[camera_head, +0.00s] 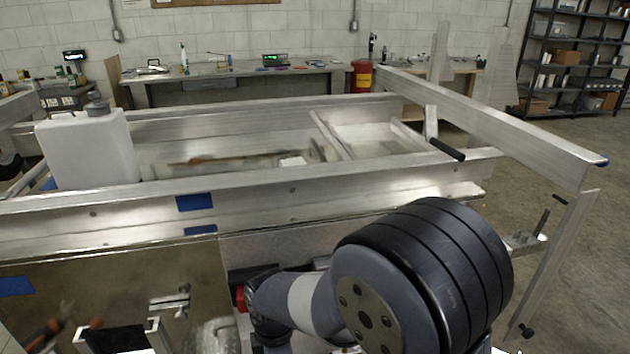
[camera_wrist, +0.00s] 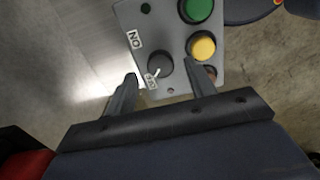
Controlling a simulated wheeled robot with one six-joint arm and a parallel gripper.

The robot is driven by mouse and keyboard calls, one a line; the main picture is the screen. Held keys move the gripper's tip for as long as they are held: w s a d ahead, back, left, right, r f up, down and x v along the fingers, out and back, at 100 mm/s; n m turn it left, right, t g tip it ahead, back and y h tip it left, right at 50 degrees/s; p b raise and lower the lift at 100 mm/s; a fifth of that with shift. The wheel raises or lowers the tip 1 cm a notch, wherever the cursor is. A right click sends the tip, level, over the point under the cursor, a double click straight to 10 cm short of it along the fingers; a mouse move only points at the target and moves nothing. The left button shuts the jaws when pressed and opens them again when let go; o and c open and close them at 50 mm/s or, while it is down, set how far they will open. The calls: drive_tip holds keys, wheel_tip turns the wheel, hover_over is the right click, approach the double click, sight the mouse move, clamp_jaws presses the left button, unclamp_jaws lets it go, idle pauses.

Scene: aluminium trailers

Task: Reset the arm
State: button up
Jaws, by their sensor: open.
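My gripper (camera_wrist: 160,85) is open and empty in the wrist view, its two fingers pointing at a grey control panel (camera_wrist: 178,30). A dark round knob (camera_wrist: 160,65) with a white mark sits between the fingertips in the picture; I cannot tell whether they touch it. The panel also bears a green button (camera_wrist: 197,8) and a yellow button (camera_wrist: 202,46), which lies just beyond the right fingertip. In the head view my arm (camera_head: 400,285) bends at the front right, and the gripper itself is hidden.
The aluminium trailer frame (camera_head: 330,198) spans the view in front of me. A white jug (camera_head: 88,150) stands on it at the left. A long beam (camera_head: 490,125) sticks out at the right. Clear concrete floor (camera_head: 590,270) lies at the far right.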

wheel_tip(320, 180, up, 9)
wheel_tip(320, 180, down, 11)
drive_tip(key=shift+f, duration=0.1)
drive_tip(key=m, duration=0.9)
drive_tip(key=shift+m, duration=0.3)
drive_tip(key=m, duration=0.3)
drive_tip(key=shift+m, duration=0.4)
drive_tip(key=m, duration=0.4)
drive_tip(key=shift+m, duration=0.3)
drive_tip(key=shift+r, duration=1.45)
drive_tip(key=shift+d+r, duration=0.1)
